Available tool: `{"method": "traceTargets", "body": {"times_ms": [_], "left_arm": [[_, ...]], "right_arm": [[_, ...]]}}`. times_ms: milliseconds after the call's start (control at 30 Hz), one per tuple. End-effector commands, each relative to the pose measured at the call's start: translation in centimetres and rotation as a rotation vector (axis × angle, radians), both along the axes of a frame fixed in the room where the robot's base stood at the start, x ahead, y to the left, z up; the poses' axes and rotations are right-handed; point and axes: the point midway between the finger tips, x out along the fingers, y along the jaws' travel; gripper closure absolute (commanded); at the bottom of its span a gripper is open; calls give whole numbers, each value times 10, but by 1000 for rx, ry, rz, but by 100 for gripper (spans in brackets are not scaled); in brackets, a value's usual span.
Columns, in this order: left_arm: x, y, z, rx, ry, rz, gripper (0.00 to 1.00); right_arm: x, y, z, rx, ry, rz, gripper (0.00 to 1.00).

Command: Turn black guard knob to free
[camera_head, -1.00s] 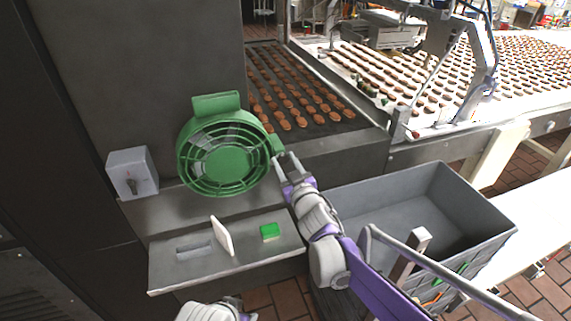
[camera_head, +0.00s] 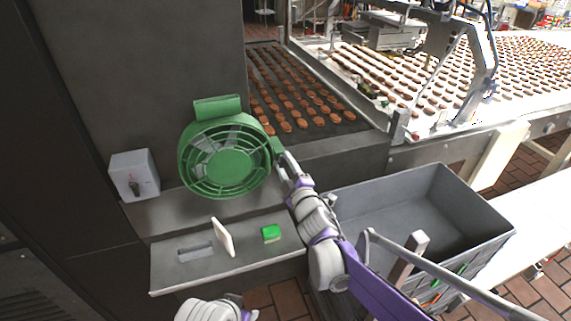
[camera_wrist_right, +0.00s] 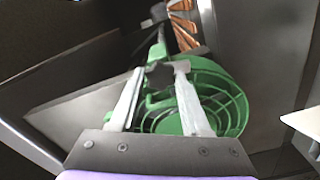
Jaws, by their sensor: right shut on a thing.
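A green round fan guard (camera_head: 225,160) stands on the grey machine's ledge in the head view. It also shows behind the fingers in the right wrist view (camera_wrist_right: 222,90). The black guard knob (camera_wrist_right: 160,76) is between my right fingertips in the right wrist view. In the head view the knob is hidden at the guard's right edge. My right gripper (camera_head: 281,158) is shut on the knob; its fingers also show in the right wrist view (camera_wrist_right: 160,70). Only a part of my left arm shows at the bottom of the head view; its gripper is out of sight.
A grey switch box (camera_head: 134,175) is left of the guard. A tray (camera_head: 190,275) below holds a white scraper (camera_head: 222,237), a green sponge (camera_head: 271,233) and a grey bar (camera_head: 195,252). A large grey bin (camera_head: 375,190) stands beside my right arm.

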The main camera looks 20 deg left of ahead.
Motion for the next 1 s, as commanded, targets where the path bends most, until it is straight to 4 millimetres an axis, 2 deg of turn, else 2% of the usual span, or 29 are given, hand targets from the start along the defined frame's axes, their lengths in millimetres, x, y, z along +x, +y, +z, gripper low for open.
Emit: {"method": "traceTargets", "body": {"times_ms": [400, 933, 967, 1000], "left_arm": [[3, 0, 8, 0, -5, 0, 50], [3, 0, 8, 0, -5, 0, 50], [3, 0, 8, 0, -5, 0, 50], [3, 0, 8, 0, -5, 0, 50]], "right_arm": [[0, 0, 0, -150, -100, -2, 100], [0, 0, -1, -170, -114, -2, 100], [0, 0, -1, -170, -114, -2, 52], [0, 0, -1, -170, -114, -2, 44]]}}
